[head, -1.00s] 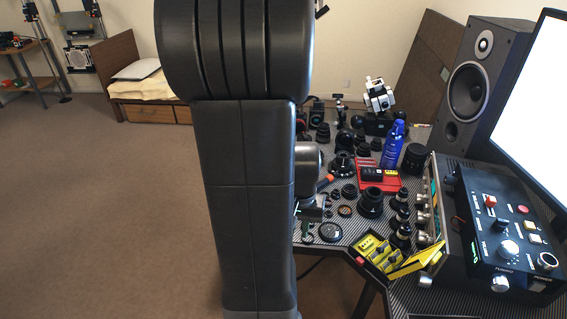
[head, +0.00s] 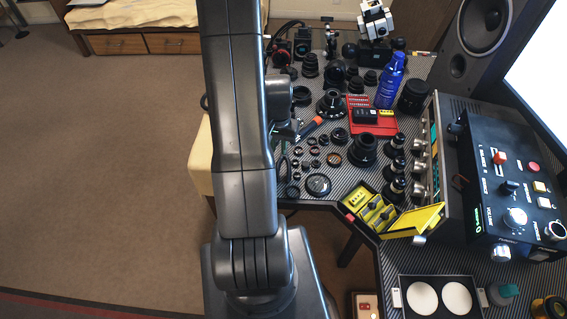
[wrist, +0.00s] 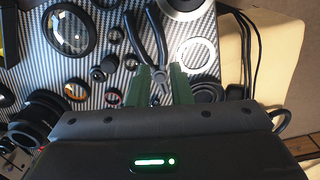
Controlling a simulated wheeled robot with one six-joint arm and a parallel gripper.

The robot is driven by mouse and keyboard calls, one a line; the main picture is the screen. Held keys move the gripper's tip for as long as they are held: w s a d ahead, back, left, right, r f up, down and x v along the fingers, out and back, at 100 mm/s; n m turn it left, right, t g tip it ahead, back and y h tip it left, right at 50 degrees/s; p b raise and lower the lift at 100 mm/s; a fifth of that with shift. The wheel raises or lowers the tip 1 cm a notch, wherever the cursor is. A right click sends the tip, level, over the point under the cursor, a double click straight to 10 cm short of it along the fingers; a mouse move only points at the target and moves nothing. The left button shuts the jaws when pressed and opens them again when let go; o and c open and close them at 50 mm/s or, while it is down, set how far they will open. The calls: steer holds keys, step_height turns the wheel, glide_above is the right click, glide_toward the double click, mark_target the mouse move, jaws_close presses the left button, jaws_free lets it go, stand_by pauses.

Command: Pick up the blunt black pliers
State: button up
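The black pliers (wrist: 158,72) lie on the striped table top in the wrist view. Their two black handles spread toward the top of the picture, and their metal joint and jaws point toward my gripper. My gripper (wrist: 161,72) has its two green fingers apart, one on each side of the pliers' head, with gaps that seem to show between. The tips of the jaws are partly hidden near the gripper body.
Lens rings and a large round filter (wrist: 70,30) lie left of the pliers; a silver ring (wrist: 195,53) lies close on the right. In the head view a red tray (head: 372,122), a blue bottle (head: 390,82) and a yellow box (head: 368,208) crowd the table (head: 325,208).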

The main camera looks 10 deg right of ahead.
mark_target(278, 161)
steer(key=shift+w+f+p, duration=0.1)
steer(key=shift+f+p, duration=0.65)
steer(key=shift+f, duration=3.2)
steer(key=shift+c, duration=0.2)
jaws_close()
